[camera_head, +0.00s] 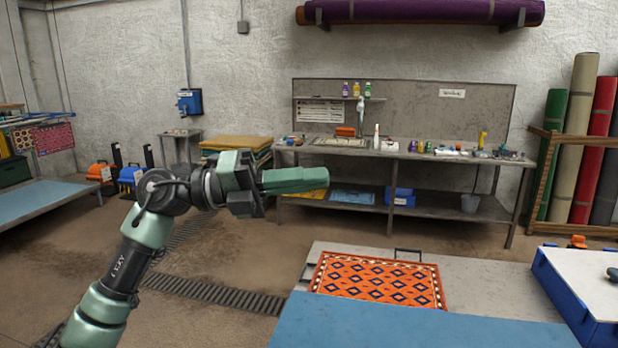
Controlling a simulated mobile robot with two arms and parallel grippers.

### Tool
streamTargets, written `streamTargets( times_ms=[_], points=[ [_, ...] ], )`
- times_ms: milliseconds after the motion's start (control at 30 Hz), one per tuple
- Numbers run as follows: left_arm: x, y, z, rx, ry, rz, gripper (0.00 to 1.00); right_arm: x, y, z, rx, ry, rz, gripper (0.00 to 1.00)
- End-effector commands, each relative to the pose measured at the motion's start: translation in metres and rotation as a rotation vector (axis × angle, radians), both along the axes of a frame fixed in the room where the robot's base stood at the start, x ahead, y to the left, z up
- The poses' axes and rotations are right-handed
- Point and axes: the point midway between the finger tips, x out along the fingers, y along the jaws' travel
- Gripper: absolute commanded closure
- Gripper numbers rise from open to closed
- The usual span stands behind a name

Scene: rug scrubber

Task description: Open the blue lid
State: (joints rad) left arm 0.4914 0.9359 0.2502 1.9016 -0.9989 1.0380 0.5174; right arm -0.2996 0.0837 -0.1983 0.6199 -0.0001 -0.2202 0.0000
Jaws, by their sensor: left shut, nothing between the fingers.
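My left gripper (318,178) is shut and empty, held in mid-air with its fingers pointing right. In the picture it overlaps the front of the workbench, and it touches nothing that I can see. I cannot tell which thing carries the blue lid. Blue things in view are a wall box (189,102), a bin (400,196) on the workbench's lower shelf, a case (130,176) on the floor and a large blue box (567,297) with a pale top at the right edge. My right gripper is not in view.
A workbench (420,155) with bottles and tools stands against the back wall. An orange patterned rug (378,280) lies on a grey table, behind a blue surface (400,325) in front. Rolled rugs (600,140) stand at right. A drain grate (215,292) crosses the open floor.

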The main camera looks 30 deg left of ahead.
Motion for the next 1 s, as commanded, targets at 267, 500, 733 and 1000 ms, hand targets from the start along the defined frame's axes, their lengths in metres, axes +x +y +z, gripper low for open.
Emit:
streamTargets(
  times_ms=[267,500,733,1000],
  points=[
    [-0.0002,0.0,0.0,0.0,0.0,0.0,1.0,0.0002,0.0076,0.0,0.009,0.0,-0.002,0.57],
    [-0.0002,0.0,0.0,0.0,0.0,0.0,1.0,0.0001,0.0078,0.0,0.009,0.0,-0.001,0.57],
    [-0.0002,0.0,0.0,0.0,0.0,0.0,1.0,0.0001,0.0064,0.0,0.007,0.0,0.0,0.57],
    [-0.0002,0.0,0.0001,0.0,0.0,0.0,1.0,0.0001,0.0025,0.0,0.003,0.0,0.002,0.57]
  ],
)
